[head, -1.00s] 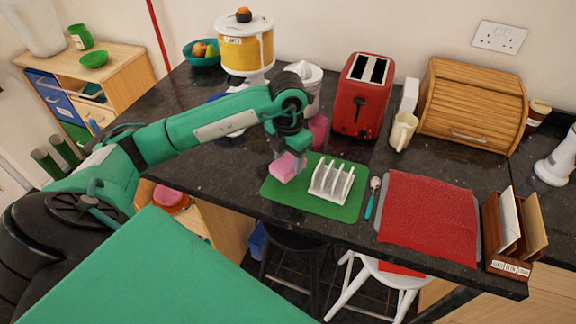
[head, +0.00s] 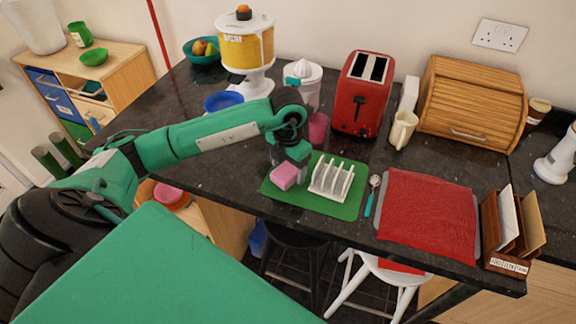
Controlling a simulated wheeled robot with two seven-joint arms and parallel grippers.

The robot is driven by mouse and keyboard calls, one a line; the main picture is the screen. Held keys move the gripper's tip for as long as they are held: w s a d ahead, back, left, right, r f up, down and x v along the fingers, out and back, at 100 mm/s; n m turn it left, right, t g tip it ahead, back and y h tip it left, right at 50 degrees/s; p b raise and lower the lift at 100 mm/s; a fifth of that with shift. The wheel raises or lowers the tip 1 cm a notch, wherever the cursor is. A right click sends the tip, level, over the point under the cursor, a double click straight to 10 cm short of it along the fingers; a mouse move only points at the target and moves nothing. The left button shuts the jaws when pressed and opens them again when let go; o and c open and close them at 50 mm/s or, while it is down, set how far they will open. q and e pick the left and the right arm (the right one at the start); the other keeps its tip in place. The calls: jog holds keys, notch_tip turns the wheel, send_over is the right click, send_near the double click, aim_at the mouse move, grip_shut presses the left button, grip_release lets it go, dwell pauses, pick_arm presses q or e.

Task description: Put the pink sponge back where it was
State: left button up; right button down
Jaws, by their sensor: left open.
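The pink sponge (head: 284,176) lies on the left part of the green mat (head: 336,208), left of the white toast rack (head: 331,180). My left gripper (head: 291,161) is open just above and behind the sponge, close to it. It is hard to tell whether the fingers still touch the sponge. My right gripper is not in view.
A pink cup (head: 318,128) and a white juicer (head: 303,78) stand behind the gripper. A red toaster (head: 363,94) is at the back. The counter's front edge is close.

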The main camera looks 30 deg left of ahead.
aim_at(288, 170)
pick_arm(q)
jog(key=shift+r, duration=0.35)
notch_tip(288, 170, up, 12)
jog(key=b, duration=0.2)
jog(key=shift+f, duration=0.2)
dwell(0.3)
